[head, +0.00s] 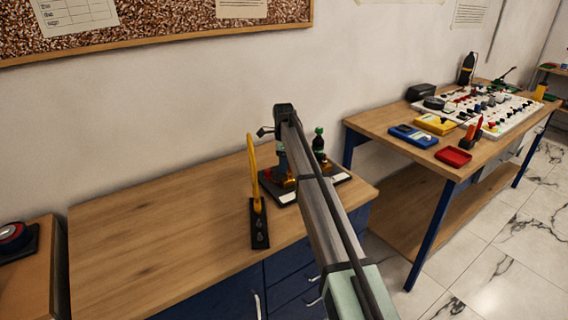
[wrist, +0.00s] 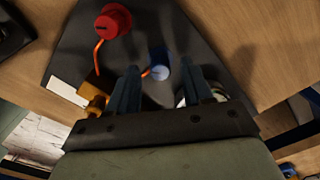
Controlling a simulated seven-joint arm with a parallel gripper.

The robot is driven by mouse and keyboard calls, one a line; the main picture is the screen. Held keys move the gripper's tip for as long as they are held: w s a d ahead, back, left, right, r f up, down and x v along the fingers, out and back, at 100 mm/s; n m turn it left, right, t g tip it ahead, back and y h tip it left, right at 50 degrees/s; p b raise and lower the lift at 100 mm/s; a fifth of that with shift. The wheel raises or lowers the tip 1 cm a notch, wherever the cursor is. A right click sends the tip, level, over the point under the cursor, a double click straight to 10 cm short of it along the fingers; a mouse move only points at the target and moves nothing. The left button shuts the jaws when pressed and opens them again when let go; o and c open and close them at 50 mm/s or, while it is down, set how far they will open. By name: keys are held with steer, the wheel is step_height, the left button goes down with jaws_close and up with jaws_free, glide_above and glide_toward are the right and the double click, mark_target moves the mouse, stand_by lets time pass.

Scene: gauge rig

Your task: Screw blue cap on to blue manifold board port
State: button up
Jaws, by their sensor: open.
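The dark manifold board (head: 344,175) lies on the wooden cabinet top, largely behind my arm; it fills much of the wrist view (wrist: 72,62). A small blue round piece (wrist: 160,72), with a mark on its top, stands on the board between my fingers. I cannot tell whether it is the blue cap seated on the port or the port alone. My gripper (wrist: 163,86) is open, pointing down with a finger on each side of the blue piece. Contact is not visible. In the head view my gripper (head: 281,168) is low over the board.
A red knob-like cap (wrist: 113,20) with an orange line stands on the board, near brass fittings (wrist: 93,92). A yellow upright piece on a black base (head: 259,222) stands left of the board. A green-topped bottle (head: 319,142) is behind my arm. The cabinet's left side is clear.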

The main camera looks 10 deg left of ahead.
steer(key=shift+o, duration=1.4)
